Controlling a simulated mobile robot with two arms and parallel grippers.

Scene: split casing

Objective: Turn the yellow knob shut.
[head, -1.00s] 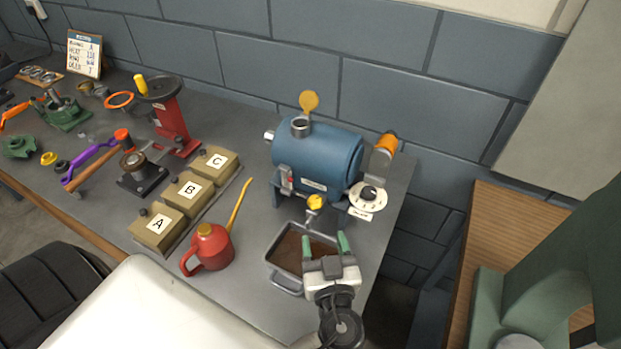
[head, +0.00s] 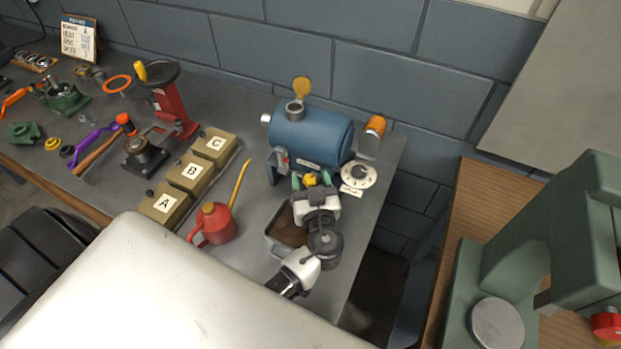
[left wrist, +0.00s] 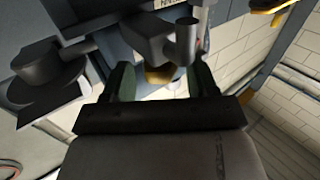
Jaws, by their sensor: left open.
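The yellow knob (head: 310,180) sits low on the front end of the blue tank (head: 312,138). My left gripper (head: 311,181) is at the knob, with its two green fingers open, one on each side. In the left wrist view the knob (left wrist: 160,76) shows as a yellow patch between the spread fingers, partly hidden by a dark grey spout-like part (left wrist: 165,40). I cannot tell whether either finger touches the knob. My right gripper is not in view.
A grey pan (head: 274,249) with brown contents stands below the knob, partly covered by my arm. A red oil can (head: 214,223) is left of it. The table's right edge is close by.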

